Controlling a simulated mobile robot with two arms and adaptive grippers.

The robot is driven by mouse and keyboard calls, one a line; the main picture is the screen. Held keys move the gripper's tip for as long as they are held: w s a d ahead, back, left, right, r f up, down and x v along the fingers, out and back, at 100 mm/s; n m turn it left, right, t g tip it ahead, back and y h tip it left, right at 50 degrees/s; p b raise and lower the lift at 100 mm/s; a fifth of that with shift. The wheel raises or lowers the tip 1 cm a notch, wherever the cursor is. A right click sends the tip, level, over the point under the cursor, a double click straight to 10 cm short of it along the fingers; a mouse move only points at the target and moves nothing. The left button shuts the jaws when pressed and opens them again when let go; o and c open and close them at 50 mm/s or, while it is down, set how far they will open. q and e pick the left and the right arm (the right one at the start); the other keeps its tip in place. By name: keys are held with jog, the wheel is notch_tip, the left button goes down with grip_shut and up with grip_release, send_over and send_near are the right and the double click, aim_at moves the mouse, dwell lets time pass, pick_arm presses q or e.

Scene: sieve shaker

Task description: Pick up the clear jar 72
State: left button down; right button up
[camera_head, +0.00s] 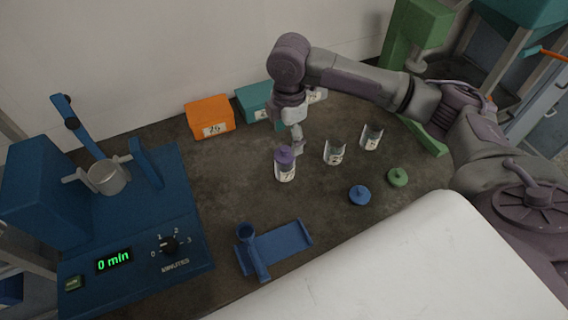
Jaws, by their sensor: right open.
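Three clear jars with white labels stand on the dark worktop. The nearest to the left, a jar with a purple lid (285,165), has a label that seems to begin with 7; the full number is too small to read. An open-topped jar (334,153) stands right of it, and another open-topped jar (371,138) stands farther right. I cannot tell for sure which is 72. My right gripper (297,143) is open and points down just behind the purple-lidded jar; whether it touches the lid is unclear. My left gripper is out of view.
A blue lid (359,195) and a green lid (398,177) lie in front of the open jars. An orange box (210,117) and a teal box (256,101) stand behind. The blue shaker (130,215) is at left, a blue holder (278,244) in front.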

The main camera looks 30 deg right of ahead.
aim_at(287, 146)
notch_tip(287, 146, down, 3)
jog(key=shift+w+r, duration=0.1)
jog(key=shift+r, duration=0.05)
jog(key=shift+f, duration=0.3)
jog(key=f, duration=0.1)
jog(key=a+f+p, duration=0.1)
jog(key=shift+f, duration=0.35)
notch_tip(287, 146, down, 2)
jog(key=shift+f, duration=0.25)
jog(key=shift+c, duration=0.8)
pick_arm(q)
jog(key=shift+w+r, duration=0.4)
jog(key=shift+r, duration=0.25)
pick_arm(e)
jog(key=c, duration=1)
